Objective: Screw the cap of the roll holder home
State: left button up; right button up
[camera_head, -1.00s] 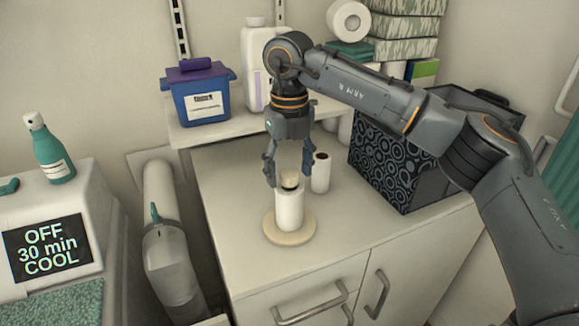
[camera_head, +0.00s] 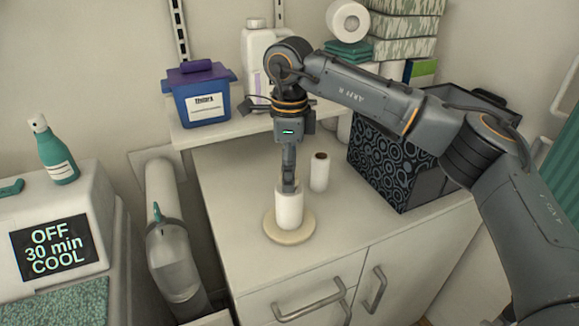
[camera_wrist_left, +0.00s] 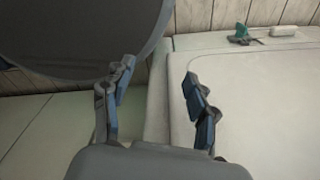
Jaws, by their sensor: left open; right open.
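The roll holder stands upright on the counter in the head view, with a white paper roll (camera_head: 289,211) on its round pale base (camera_head: 271,230). My right gripper (camera_head: 289,186) points straight down over the top of the roll. Its fingers line up edge-on in the head view and hide the cap, so contact with the cap cannot be told. The right gripper is open. My left gripper (camera_wrist_left: 158,80) shows in the left wrist view, open with nothing between its fingers. It is not in the head view.
A slim white roll (camera_head: 319,172) with a dark core stands close behind the holder. A dark patterned box (camera_head: 385,165) is at the right. A blue tub (camera_head: 200,95) and white jug (camera_head: 255,55) stand on the back shelf. The counter's front left is clear.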

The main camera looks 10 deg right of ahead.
jog(key=n, duration=0.3)
jog(key=shift+p, duration=0.3)
jog(key=n, duration=0.7)
jog(key=shift+p, duration=0.35)
jog(key=n, duration=0.3)
jog(key=shift+n, duration=0.3)
grip_shut()
